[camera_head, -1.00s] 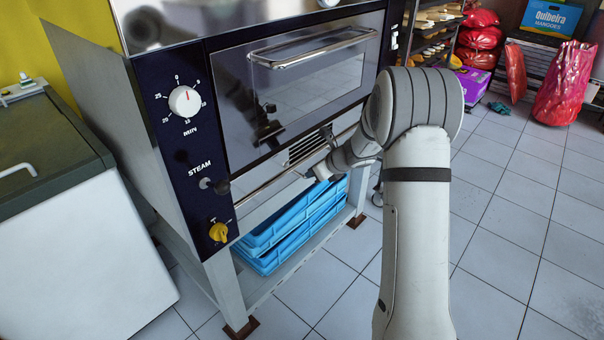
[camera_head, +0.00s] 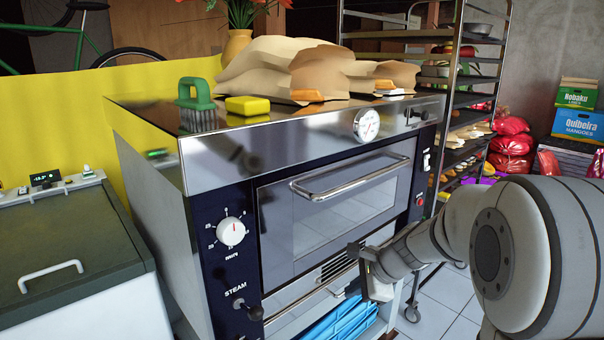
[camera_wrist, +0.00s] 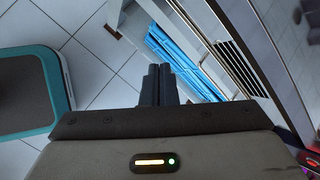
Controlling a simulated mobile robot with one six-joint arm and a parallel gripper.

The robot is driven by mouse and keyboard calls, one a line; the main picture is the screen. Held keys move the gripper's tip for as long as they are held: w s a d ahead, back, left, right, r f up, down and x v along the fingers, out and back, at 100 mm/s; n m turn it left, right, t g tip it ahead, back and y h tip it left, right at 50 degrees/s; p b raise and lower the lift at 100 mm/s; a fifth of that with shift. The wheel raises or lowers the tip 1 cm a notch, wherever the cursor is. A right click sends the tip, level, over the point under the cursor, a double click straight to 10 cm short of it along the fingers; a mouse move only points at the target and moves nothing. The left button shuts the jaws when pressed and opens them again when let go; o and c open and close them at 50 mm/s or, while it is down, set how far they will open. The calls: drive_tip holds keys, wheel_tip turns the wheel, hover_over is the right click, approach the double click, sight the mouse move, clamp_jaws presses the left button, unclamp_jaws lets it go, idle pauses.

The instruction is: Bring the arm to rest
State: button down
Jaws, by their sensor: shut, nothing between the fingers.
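My gripper (camera_head: 362,262) is in front of the lower right part of the oven (camera_head: 300,195) in the head view, with my arm reaching in from the right. In the wrist view the two dark fingers of my gripper (camera_wrist: 160,82) lie together with nothing between them. They point down past the oven's front towards the tiled floor. The oven door is shut, with a long bar handle (camera_head: 350,182). I cannot tell from the head view how close the gripper is to the oven front.
Blue trays (camera_head: 335,325) sit under the oven. A green brush (camera_head: 196,105), a yellow sponge (camera_head: 247,105) and paper sacks (camera_head: 310,68) lie on the oven top. A chest freezer (camera_head: 75,240) stands left, a rack (camera_head: 465,110) right. Floor (camera_head: 440,315) shows at lower right.

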drive_tip(key=s+d+r+n+g+h+p, duration=0.1)
drive_tip(key=s+r+n+p, duration=0.3)
drive_tip(key=s, duration=0.7)
drive_tip(key=s+d+r+n+h+p, duration=0.1)
drive_tip(key=s+r+n+h+p, duration=0.3)
drive_tip(key=s+r+n, duration=0.4)
drive_tip(key=shift+s+d+n+g, duration=0.4)
drive_tip(key=shift+s+n, duration=1.4)
drive_tip(key=shift+n, duration=0.9)
drive_tip(key=shift+r, duration=0.1)
